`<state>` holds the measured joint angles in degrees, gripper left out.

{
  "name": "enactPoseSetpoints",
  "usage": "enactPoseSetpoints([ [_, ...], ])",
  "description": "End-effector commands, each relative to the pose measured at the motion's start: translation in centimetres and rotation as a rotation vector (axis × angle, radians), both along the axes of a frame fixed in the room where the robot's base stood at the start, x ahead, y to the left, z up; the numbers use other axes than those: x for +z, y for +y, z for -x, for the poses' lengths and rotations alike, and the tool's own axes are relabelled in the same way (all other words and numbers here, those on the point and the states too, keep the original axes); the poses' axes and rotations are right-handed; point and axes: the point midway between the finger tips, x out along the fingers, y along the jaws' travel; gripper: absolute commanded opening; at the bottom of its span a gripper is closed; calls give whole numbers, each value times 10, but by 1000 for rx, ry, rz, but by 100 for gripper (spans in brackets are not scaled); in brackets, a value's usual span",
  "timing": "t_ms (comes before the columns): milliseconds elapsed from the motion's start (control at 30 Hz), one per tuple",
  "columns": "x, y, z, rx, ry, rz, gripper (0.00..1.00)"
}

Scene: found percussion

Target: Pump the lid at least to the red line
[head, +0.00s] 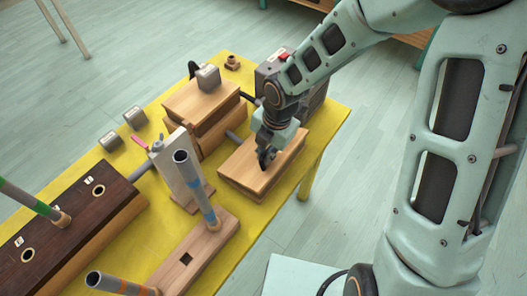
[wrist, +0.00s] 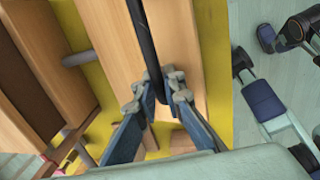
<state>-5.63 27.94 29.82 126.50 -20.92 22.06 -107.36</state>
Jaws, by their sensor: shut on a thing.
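A light wooden lid (head: 239,165) tops a low wooden box near the right edge of the yellow table. It also shows in the wrist view (wrist: 118,52). A dark handle (wrist: 147,42) runs along the lid. My gripper (head: 266,158) is over the lid, its fingers pointing down. In the wrist view my gripper (wrist: 160,90) is shut on the dark handle, with one finger on each side. The lid appears level and low on its box. I cannot make out a red line; my arm hides part of the area behind.
A stacked wooden box (head: 203,103) bearing a grey weight (head: 208,77) stands behind left. A grey pipe (head: 232,136) lies between the boxes. A dark grey unit (head: 268,68) stands behind my arm. Upright tubes (head: 193,180) and a dark holed board (head: 62,222) are left.

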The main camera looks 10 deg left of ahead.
Motion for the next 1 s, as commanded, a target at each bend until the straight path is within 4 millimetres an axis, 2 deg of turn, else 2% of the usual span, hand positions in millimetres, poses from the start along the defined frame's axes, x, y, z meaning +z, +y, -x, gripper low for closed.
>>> enactPoseSetpoints([
  [267,-4,-4,2,0,6,5,0],
  [500,-16,-11,5,0,6,6,0],
  [833,-17,-12,6,0,7,6,0],
  [1000,-25,-16,8,0,7,7,0],
])
